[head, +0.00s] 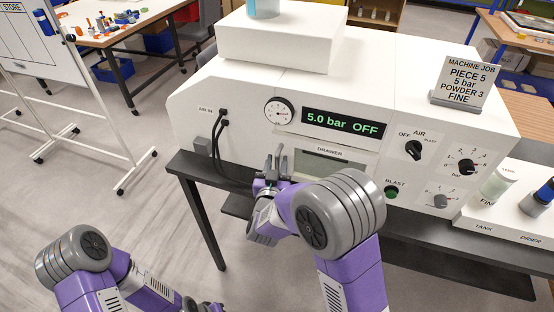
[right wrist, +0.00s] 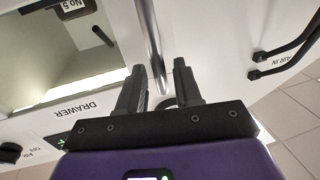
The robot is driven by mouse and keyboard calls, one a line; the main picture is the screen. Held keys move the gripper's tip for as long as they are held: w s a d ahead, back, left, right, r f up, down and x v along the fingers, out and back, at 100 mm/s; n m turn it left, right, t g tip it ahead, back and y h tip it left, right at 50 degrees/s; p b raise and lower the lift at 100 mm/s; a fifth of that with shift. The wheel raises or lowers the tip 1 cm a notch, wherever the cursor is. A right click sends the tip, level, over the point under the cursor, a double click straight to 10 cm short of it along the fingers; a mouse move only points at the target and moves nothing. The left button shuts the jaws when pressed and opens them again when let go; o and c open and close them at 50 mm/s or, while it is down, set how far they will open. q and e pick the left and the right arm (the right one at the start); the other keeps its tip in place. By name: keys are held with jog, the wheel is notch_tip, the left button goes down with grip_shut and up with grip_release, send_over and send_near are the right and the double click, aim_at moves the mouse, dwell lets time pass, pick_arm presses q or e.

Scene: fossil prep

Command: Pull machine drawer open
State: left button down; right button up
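The white machine (head: 245,108) has a drawer front with a DRAWER label (head: 328,151) below its display. The label also shows in the right wrist view (right wrist: 73,109). A vertical metal handle bar (right wrist: 151,45) stands on the machine's front, to the left of the label in the head view. My right gripper (head: 273,168) is at this handle. In the right wrist view its two dark fingers (right wrist: 160,78) are apart, with the bar between them and gaps showing on both sides. The drawer looks shut. My left arm is low at the left; its fingers are not visible.
Black hoses (head: 220,135) run from the air inlet, left of the handle. Knobs and a green BLAST button (head: 391,192) are on the right. A dark table (head: 196,168) carries the machine. A job sign (head: 466,82) stands on top. Floor is free in front and left.

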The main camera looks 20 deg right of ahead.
jog(key=shift+w+d, duration=0.25)
jog(key=shift+w, duration=0.4)
grip_shut()
jog(key=shift+a, duration=0.15)
